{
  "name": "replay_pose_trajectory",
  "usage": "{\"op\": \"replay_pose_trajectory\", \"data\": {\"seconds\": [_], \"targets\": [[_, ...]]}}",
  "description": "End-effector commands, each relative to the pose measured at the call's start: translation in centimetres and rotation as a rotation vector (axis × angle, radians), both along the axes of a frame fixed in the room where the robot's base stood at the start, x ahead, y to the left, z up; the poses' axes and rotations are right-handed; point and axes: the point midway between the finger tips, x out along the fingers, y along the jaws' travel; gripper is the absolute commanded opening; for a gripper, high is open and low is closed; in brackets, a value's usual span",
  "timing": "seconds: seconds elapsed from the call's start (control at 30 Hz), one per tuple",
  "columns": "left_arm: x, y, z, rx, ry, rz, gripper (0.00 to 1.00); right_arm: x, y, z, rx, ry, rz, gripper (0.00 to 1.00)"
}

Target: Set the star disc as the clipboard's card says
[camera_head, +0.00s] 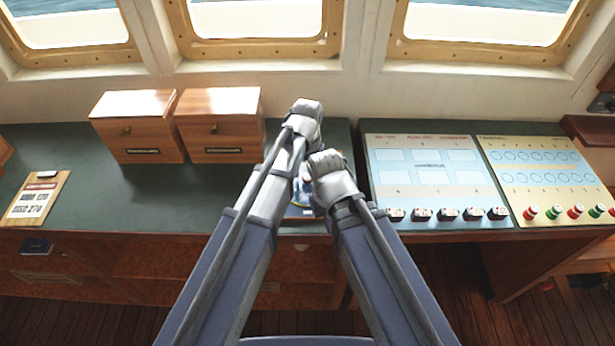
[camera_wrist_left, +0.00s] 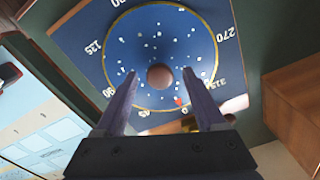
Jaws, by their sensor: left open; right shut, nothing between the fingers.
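The star disc (camera_wrist_left: 150,50) is round and dark blue with white star dots. It sits inside a gold ring on a blue square plate with degree numbers, 270 among them. A round brown knob (camera_wrist_left: 160,76) is at its centre. A small red mark (camera_wrist_left: 179,102) on the disc is near the 0. My left gripper (camera_wrist_left: 160,88) is open, its fingers on either side of the knob. In the head view my arms hide most of the disc. The clipboard (camera_head: 37,198) lies at the far left; its card appears to read "DISC 270". My right gripper (camera_head: 328,163) is shut and empty beside the left one.
Two wooden drawer boxes (camera_head: 138,127) (camera_head: 220,125) stand at the back left. A light blue panel (camera_head: 425,170) with several small blocks and a cream panel (camera_head: 545,175) with several coloured pegs lie to the right. The counter (camera_head: 110,205) between clipboard and arms is clear.

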Motion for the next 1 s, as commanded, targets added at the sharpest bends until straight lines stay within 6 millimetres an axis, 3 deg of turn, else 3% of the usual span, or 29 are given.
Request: {"op": "replay_pose_trajectory", "data": {"seconds": [0.13, 0.77, 1.0], "targets": [[0.00, 0.00, 0.09, 0.000, 0.000, 0.000, 0.71, 0.00, 0.00, 0.09, 0.000, 0.000, 0.000, 0.00], [0.00, 0.00, 0.08, 0.000, 0.000, 0.000, 0.00, 0.01, 0.00, 0.08, 0.000, 0.000, 0.000, 0.00], [0.00, 0.00, 0.08, 0.000, 0.000, 0.000, 0.00, 0.01, 0.00, 0.08, 0.000, 0.000, 0.000, 0.00]]}}
